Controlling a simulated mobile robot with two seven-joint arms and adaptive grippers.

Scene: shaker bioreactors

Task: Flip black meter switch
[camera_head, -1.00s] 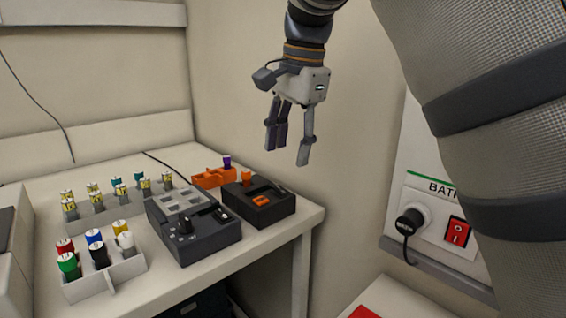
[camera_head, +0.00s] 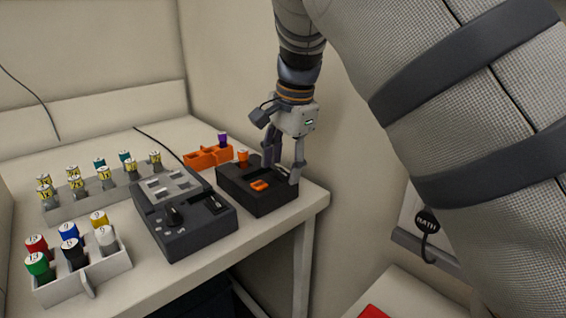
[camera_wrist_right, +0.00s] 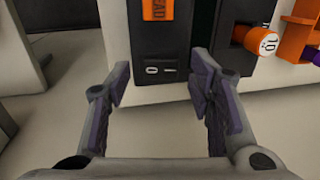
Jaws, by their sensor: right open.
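The black meter (camera_head: 262,200) sits on the table near its right edge in the head view, with an orange button and an orange-capped vial (camera_head: 242,157) in it. In the right wrist view the black meter (camera_wrist_right: 150,45) shows an orange label and a switch (camera_wrist_right: 160,70) marked 0 and a dash. My right gripper (camera_head: 281,172) points down at the meter's right end, its fingers overlapping it. In the wrist view my right gripper (camera_wrist_right: 160,84) is open, with its fingertips on either side of the switch area and nothing between them. Contact cannot be told. My left gripper is not in view.
A dark grey device with a knob (camera_head: 185,222) stands left of the meter. An orange holder (camera_head: 207,157) with a purple-capped vial is behind it. White racks (camera_head: 82,285) of capped vials stand further left. The wall rises close behind my right gripper.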

